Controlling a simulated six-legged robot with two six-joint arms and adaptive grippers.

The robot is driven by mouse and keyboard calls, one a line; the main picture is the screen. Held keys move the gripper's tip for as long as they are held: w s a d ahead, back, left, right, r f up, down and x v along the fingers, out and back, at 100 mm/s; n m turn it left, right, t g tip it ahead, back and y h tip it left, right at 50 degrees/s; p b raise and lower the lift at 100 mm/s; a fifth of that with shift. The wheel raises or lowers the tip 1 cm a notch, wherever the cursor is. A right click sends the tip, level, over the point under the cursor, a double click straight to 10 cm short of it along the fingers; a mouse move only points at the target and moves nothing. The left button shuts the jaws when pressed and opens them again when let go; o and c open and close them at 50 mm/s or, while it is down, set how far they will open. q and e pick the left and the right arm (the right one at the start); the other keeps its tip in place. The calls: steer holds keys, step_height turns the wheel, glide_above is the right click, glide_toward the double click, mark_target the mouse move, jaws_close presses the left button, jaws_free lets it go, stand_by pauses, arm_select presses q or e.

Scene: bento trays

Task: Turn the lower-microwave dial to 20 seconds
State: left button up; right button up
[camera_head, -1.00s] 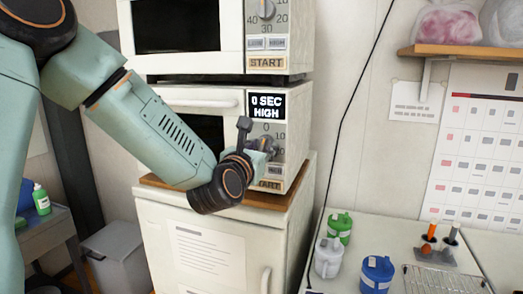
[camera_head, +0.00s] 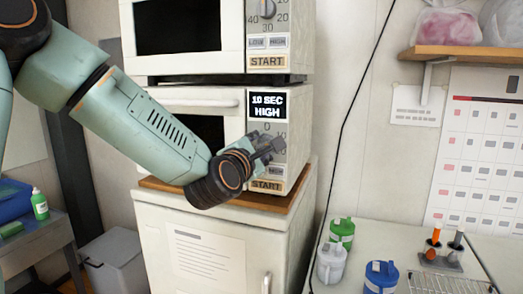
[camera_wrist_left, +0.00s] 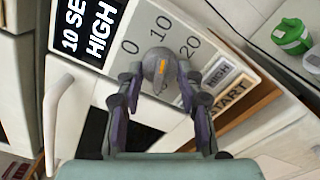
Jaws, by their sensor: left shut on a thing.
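The lower microwave (camera_head: 283,172) stands on a wooden board on a white cabinet. Its display (camera_head: 266,106) reads 10 SEC, HIGH. My left gripper (camera_head: 272,147) is at its control panel and hides most of the dial in the head view. In the left wrist view the grey dial (camera_wrist_left: 160,62) with an orange mark sits between the fingertips of my left gripper (camera_wrist_left: 160,78), which is shut on it. The numbers 0, 10 and 20 show around the dial. My right gripper is in neither view.
The upper microwave (camera_head: 281,64) sits directly above, with its own dial (camera_head: 267,8). The START button (camera_head: 265,184) is just below my gripper. A table at the right holds white, green and blue jars (camera_head: 380,277). A black cable hangs right of the microwaves.

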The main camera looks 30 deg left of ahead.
arm_select(q)
steer(key=m, duration=0.6)
steer(key=shift+f, duration=0.15)
steer(key=m, duration=0.6)
steer(key=shift+r, duration=0.2)
stand_by(0.4)
steer(key=o, duration=1.2)
steer(key=shift+a+r, duration=0.1)
steer(key=shift+r, duration=0.05)
steer(key=shift+c, duration=0.2)
